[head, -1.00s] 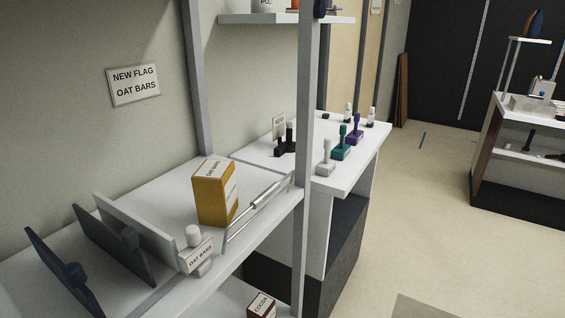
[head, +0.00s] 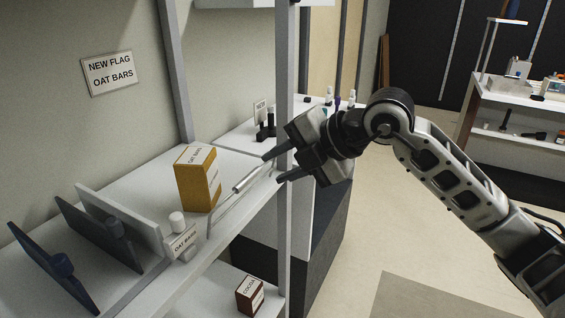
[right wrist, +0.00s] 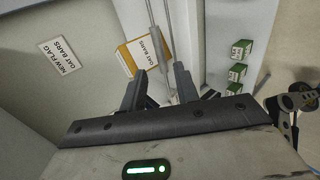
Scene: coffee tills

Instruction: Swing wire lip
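The wire lip (head: 243,184) runs along the front edge of the shelf, with a thicker silver sleeve on its upper bar. It stands in front of a yellow oat bars box (head: 197,182). My right gripper (head: 273,168) is open at the right end of the lip, beside the shelf post. In the right wrist view the lip (right wrist: 163,50) runs down between the spread fingers (right wrist: 160,70), with the oat bars box (right wrist: 140,52) left of it. I cannot tell whether a finger touches the wire. My left gripper is out of view.
The grey shelf post (head: 284,60) rises close to my right gripper. Dividers (head: 118,215) and a small oat bars tag holder (head: 182,242) stand at the left. A cocoa box (head: 249,295) sits on the lower shelf. Several green boxes (right wrist: 240,50) show in the wrist view.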

